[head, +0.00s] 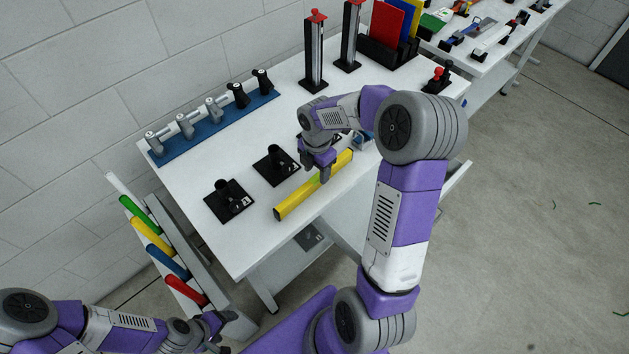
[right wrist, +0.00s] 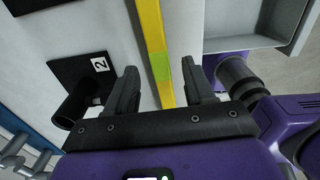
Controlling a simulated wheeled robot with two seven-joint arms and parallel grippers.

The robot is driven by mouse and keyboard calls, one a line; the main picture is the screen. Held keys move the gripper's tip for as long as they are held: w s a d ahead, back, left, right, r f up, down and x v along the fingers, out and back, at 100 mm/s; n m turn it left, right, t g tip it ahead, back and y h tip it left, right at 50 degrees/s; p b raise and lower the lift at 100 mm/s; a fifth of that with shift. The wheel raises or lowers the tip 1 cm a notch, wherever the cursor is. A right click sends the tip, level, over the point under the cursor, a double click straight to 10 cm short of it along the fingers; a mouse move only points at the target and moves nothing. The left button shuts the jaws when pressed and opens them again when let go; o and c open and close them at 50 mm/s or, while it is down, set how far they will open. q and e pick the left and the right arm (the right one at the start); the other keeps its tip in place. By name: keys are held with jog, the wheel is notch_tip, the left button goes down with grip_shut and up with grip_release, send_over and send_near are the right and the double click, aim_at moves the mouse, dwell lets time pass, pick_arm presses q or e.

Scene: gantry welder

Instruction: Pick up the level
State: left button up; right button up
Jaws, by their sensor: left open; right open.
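The level is a long yellow bar (head: 297,199) lying near the front edge of the white table in the head view. In the right wrist view the level (right wrist: 153,50) runs between my open fingers, with a greenish patch partway along it. My right gripper (head: 323,174) is above the level, with its fingers pointing down on either side; it also shows in the right wrist view (right wrist: 160,90). I cannot tell how far the fingertips are above the table. My left gripper (head: 228,322) is low at the bottom left, away from the table, open and empty.
Black square bases with posts (head: 229,201) stand behind the level; one in the right wrist view is marked 2 (right wrist: 82,75), close to a finger. A blue rack (head: 215,128) with several clamps lies along the wall side. Coloured handles (head: 159,243) hang at the table's left end.

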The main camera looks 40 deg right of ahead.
aim_at(316, 177)
notch_tip(316, 177, down, 4)
jog(key=shift+a+f+b, duration=0.15)
jog(key=shift+b, duration=0.4)
grip_shut()
